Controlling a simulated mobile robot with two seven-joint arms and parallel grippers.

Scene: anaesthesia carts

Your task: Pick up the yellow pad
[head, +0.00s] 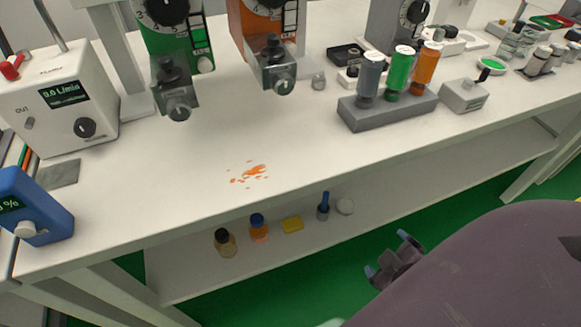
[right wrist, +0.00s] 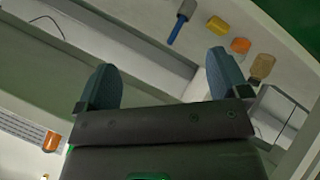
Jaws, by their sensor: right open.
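The yellow pad (head: 292,224) lies on the lower shelf (head: 190,277) under the white bench, between an orange bottle with a blue cap and a blue-handled tool. It also shows in the right wrist view (right wrist: 218,25), beyond the fingertips. My right gripper (head: 389,256) is open and empty, to the right of the pad and apart from it, in front of the shelf. Its two spread fingers show in the right wrist view (right wrist: 161,80). My left gripper is in neither view.
On the shelf are an amber bottle (head: 225,242), the orange bottle (head: 259,229), the blue-handled tool (head: 323,207) and a white round item (head: 345,206). The bench top (head: 330,150) overhangs them, with an orange spill (head: 250,174) on it. Green floor lies in front.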

